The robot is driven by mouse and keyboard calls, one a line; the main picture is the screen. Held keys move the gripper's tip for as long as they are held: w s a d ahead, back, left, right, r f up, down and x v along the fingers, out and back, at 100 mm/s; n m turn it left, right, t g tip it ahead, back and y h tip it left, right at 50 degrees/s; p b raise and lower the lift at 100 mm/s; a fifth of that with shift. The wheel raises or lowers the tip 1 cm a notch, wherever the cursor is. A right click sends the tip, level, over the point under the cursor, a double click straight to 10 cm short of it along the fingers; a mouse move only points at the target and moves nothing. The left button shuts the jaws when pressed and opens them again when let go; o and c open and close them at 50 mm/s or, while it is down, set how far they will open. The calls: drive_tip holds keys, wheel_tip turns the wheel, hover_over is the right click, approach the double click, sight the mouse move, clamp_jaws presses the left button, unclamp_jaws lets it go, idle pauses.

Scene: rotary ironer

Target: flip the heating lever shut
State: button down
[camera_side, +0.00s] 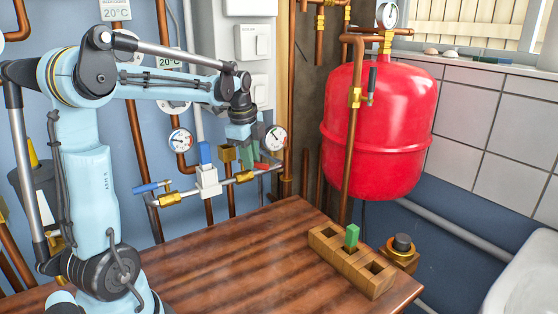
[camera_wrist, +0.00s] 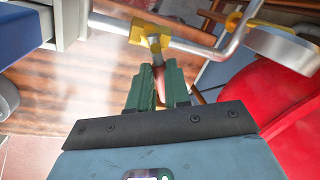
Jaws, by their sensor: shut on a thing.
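The heating lever is a red handle (camera_side: 262,166) on a brass valve (camera_side: 244,177) in the horizontal pipe run at the back wall, below a round gauge. My gripper (camera_side: 247,161) points down at this valve, with its green fingers right at the handle. In the wrist view, my gripper (camera_wrist: 157,78) has the reddish handle (camera_wrist: 160,74) between its two green fingers. The brass valve (camera_wrist: 147,38) shows just beyond the fingertips. The fingers hide part of the handle, so its exact angle to the pipe is hard to tell.
A blue lever (camera_side: 150,187) and a white block with a blue top (camera_side: 207,178) are on the same pipe to the left. A gauge (camera_side: 274,139) is close on the right. The wooden table (camera_side: 230,250) below bears a wooden block holding a green piece (camera_side: 352,236). A red tank (camera_side: 380,130) hangs right.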

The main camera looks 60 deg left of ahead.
drive_tip(key=c, duration=1.1)
unclamp_jaws()
drive_tip(key=r, duration=0.4)
drive_tip(key=s+r, duration=0.1)
drive_tip(key=r, duration=0.3)
drive_tip(key=s+d+r, duration=0.1)
drive_tip(key=r, duration=0.3)
drive_tip(key=shift+d, duration=0.1)
drive_tip(key=shift+f, duration=0.1)
drive_tip(key=w+f, duration=0.1)
drive_tip(key=f, duration=0.3)
drive_tip(key=w+f, duration=0.1)
drive_tip(key=f, duration=0.6)
drive_tip(key=shift+w+d+f, duration=0.1)
drive_tip(key=shift+w+f, duration=0.3)
